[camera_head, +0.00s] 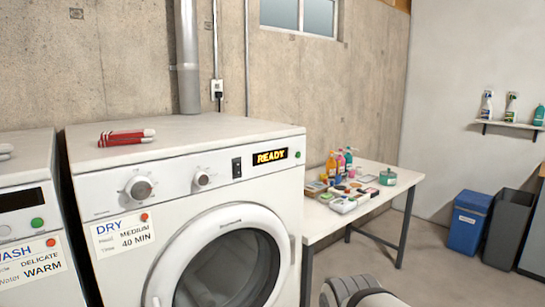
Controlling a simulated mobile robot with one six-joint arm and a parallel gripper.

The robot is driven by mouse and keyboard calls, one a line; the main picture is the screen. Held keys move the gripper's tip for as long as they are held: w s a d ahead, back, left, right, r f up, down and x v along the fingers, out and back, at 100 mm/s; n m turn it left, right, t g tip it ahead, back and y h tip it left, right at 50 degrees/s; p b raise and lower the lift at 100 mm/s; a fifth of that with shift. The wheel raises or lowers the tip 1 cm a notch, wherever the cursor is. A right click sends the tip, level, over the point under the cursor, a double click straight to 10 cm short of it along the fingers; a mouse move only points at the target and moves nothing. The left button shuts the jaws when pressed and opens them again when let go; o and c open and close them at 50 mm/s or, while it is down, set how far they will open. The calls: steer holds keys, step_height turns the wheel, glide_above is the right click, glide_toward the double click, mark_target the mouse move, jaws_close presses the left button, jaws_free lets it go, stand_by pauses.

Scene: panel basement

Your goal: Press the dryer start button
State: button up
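The white dryer (270,187) stands in the middle left, with a round door (226,262) that looks closed. Its front panel has two knobs, the left one (138,188) and the right one (201,178), then a black rocker switch (236,167). A lit display (270,157) reads READY. A small green button (298,155) sits at the panel's right end, beside the display. A note (122,235) on the front reads DRY, MEDIUM, 40 MIN. Grey rounded parts at the bottom edge look like my arm; my gripper's fingers are not visible.
A washer (25,195) with its own green button (37,222) stands close on the left. Red-and-white items (126,137) lie on the dryer. A cluttered white table (320,228) stands to the right. Blue (467,224) and grey (508,230) bins stand farther right, with open floor before them.

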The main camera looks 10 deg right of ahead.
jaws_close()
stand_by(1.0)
